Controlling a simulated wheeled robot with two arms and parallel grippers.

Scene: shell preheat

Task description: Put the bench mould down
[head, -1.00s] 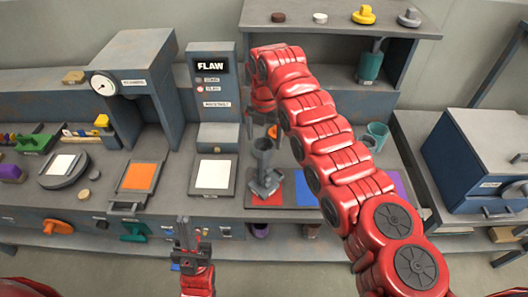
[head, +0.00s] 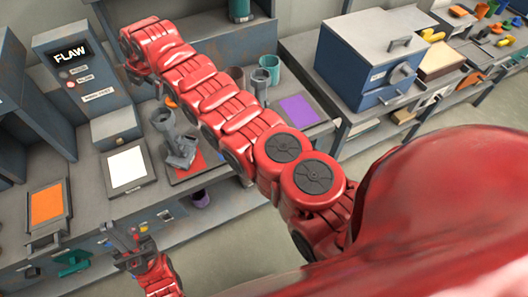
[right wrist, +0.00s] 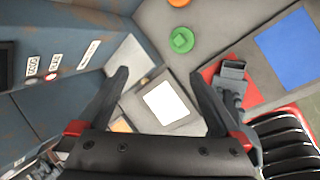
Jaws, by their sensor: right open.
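A dark grey piece that looks like the bench mould (head: 180,150) stands on the red square (head: 192,171) of the bench, with an upright cup-like part at its top left. It also shows in the right wrist view (right wrist: 232,80), on the red square and right of my right fingers. My right gripper (right wrist: 160,76) is open and empty above the bench, its fingers spread to either side of the white pad. In the head view its fingers are mostly hidden by the arm. My left gripper (head: 122,236) is low in front of the bench, its fingers apart and empty.
The FLAW box (head: 80,75) stands behind the white pad (head: 127,167). An orange pad (head: 46,205) is to the left. A purple square (head: 298,110) and a teal cup (head: 269,66) are beyond my right arm. A blue cabinet (head: 365,65) stands at right.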

